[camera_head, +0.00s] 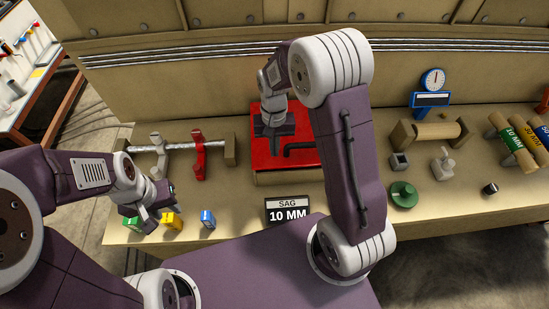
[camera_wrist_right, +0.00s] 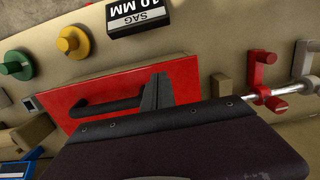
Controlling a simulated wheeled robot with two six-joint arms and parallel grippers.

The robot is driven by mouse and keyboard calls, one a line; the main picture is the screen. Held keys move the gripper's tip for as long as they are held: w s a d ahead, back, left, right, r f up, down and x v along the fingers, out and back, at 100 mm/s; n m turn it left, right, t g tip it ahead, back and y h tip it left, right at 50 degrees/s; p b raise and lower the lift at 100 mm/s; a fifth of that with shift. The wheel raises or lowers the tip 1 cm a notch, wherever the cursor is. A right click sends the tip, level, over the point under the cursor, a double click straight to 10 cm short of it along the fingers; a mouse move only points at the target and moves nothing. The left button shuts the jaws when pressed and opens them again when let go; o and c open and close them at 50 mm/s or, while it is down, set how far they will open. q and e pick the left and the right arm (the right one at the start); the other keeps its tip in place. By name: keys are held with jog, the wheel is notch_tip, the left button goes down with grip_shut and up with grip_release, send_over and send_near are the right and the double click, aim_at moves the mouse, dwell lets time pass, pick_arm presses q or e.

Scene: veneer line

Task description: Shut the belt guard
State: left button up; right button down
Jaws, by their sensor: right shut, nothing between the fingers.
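The belt guard appears to be the red panel (camera_head: 265,155) with a bent black handle (camera_head: 302,150), over a tan box at the middle of the bench. I cannot tell whether the panel lies fully flat. In the wrist view the red panel (camera_wrist_right: 135,70) fills the middle, with its black handle (camera_wrist_right: 95,108). My right gripper (camera_head: 272,147) points down over the panel, left of the handle, shut and empty. Its fingers (camera_wrist_right: 158,85) show beside one handle end; contact is unclear. My left gripper (camera_head: 165,193) is near small coloured blocks; its jaw state is unclear.
A "SAG 10 MM" sign (camera_head: 288,211) stands in front of the panel. A red clamp (camera_head: 198,156) on a silver bar is to the left. A green knob (camera_head: 403,194), a roller stand (camera_head: 430,131) and a blue gauge (camera_head: 432,82) are to the right.

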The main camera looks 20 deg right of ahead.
aim_at(275, 167)
jog(key=f, duration=0.1)
jog(key=f+p, duration=0.1)
jog(key=f, duration=0.1)
jog(key=s+f, duration=0.1)
jog(key=f, duration=0.1)
jog(key=shift+a+f, duration=0.15)
jog(key=shift+w+f, duration=0.1)
jog(key=shift+f, duration=0.35)
